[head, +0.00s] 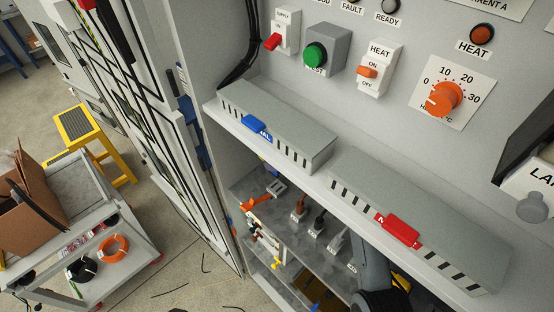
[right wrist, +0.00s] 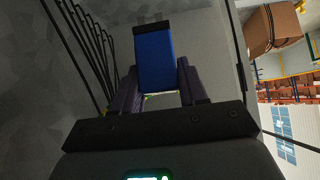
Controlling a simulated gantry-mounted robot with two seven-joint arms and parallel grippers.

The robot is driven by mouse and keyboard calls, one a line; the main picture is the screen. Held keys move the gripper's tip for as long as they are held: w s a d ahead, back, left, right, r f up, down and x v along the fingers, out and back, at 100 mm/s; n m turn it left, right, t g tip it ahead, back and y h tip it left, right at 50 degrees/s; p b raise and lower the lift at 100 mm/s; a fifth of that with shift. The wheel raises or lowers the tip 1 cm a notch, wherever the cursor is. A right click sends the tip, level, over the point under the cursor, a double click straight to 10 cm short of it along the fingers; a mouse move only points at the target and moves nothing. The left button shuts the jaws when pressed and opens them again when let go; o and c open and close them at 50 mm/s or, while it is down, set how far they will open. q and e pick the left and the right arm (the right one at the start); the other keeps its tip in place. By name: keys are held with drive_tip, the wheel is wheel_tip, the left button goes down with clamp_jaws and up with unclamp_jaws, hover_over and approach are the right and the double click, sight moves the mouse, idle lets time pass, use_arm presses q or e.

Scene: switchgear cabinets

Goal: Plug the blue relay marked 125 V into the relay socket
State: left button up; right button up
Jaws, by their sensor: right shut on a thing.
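A blue block-shaped relay (right wrist: 155,60) with a black end shows in the right wrist view. My right gripper (right wrist: 157,78) is shut on it, with one dark finger on each side. No marking on the relay can be read from here. In the head view part of my right arm (head: 372,270) is at the bottom, inside the cabinet below the ledge. The gripper and relay are hidden there. My left gripper is in neither view. I cannot make out the relay socket in either view.
Below are shelves with plugs (head: 318,222) and an orange item (head: 262,199). A trolley (head: 85,215) and yellow stool (head: 85,125) stand left.

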drive_tip(key=shift+f+b, duration=0.95)
drive_tip(key=shift+f, duration=0.85)
drive_tip(key=shift+f+b, duration=0.55)
drive_tip(key=shift+f, duration=0.55)
drive_tip(key=shift+r+p, duration=0.1)
drive_tip(key=shift+p, duration=0.3)
drive_tip(key=shift+p, duration=0.5)
drive_tip(key=shift+p, duration=0.45)
